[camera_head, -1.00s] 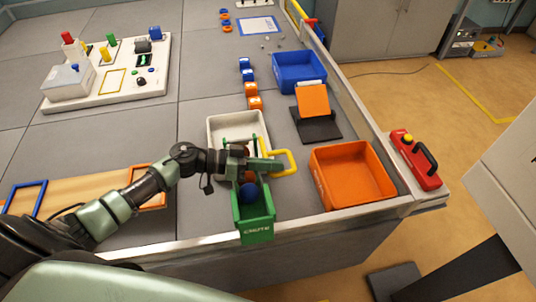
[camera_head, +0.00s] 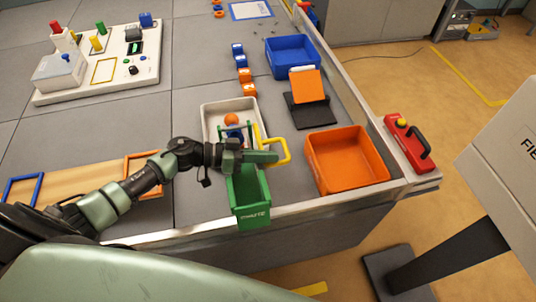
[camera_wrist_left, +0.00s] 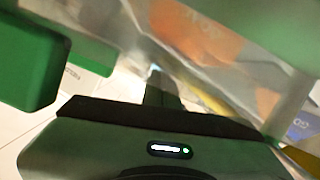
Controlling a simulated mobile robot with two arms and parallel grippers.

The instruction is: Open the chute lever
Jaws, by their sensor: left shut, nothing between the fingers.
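The green chute (camera_head: 250,200) stands at the table's front edge, with its open trough facing me and no ball visible in it. The yellow lever (camera_head: 287,152), a bent handle loop, sticks out on the chute's right side. My left gripper (camera_head: 272,157) is shut and empty. It reaches across above the chute, its tips at the lever loop; I cannot tell whether they touch it. Behind the chute, an orange ball (camera_head: 231,119) and something blue (camera_head: 233,133) are in the white tray (camera_head: 208,128). The wrist view is blurred and close up. My right gripper is not in view.
An orange bin (camera_head: 346,181) stands right of the lever, and a blue bin (camera_head: 291,68) farther back. A black stand with an orange panel (camera_head: 306,87) is between them. A red box with a handle (camera_head: 409,143) sits at the right edge.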

